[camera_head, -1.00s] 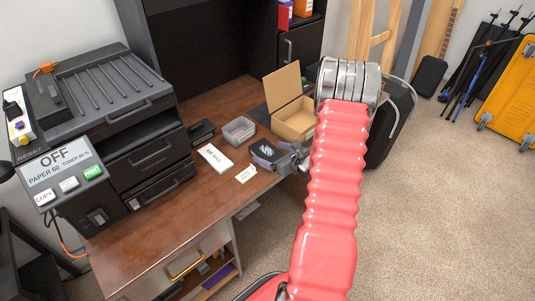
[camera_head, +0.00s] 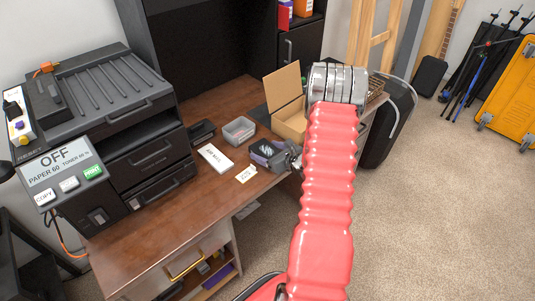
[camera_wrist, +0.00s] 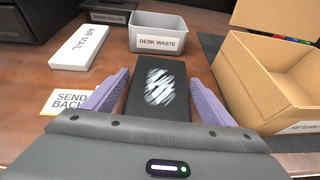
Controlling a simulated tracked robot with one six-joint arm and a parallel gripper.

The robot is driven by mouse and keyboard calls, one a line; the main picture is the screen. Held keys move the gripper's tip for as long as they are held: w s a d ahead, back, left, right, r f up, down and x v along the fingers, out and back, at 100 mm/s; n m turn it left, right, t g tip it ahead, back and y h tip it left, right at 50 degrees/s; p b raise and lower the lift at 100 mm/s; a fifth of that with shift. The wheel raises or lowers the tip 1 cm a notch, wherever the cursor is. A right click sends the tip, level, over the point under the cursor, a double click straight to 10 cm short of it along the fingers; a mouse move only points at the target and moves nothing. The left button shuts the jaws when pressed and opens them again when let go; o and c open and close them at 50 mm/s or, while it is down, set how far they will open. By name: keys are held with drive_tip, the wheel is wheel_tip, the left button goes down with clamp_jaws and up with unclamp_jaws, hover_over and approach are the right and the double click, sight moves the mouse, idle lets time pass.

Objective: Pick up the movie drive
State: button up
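The movie drive seems to be the black flat box with a smeared white marking (camera_wrist: 158,88), lying on the desk in the wrist view. I cannot read its marking. My gripper (camera_wrist: 157,100) is open, with one purple finger on each side of the black box. A gap shows between the box and each finger, so it is not gripped. In the head view my gripper (camera_head: 274,156) is low over the desk near its front edge, and it partly hides the black box.
A grey "DESK WASTE" bin (camera_wrist: 172,32) stands behind the box. An open cardboard box (camera_wrist: 270,75) is close on the right. A white "AIR MAIL" box (camera_wrist: 79,46) and a "SEND BACK" note (camera_wrist: 68,101) lie left. The printer (camera_head: 120,130) fills the desk's left side.

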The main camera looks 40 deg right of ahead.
sight(267, 150)
drive_tip(key=c, duration=1.6)
drive_tip(key=shift+o, duration=0.2)
drive_tip(key=shift+r, duration=0.1)
drive_tip(key=shift+r, duration=5)
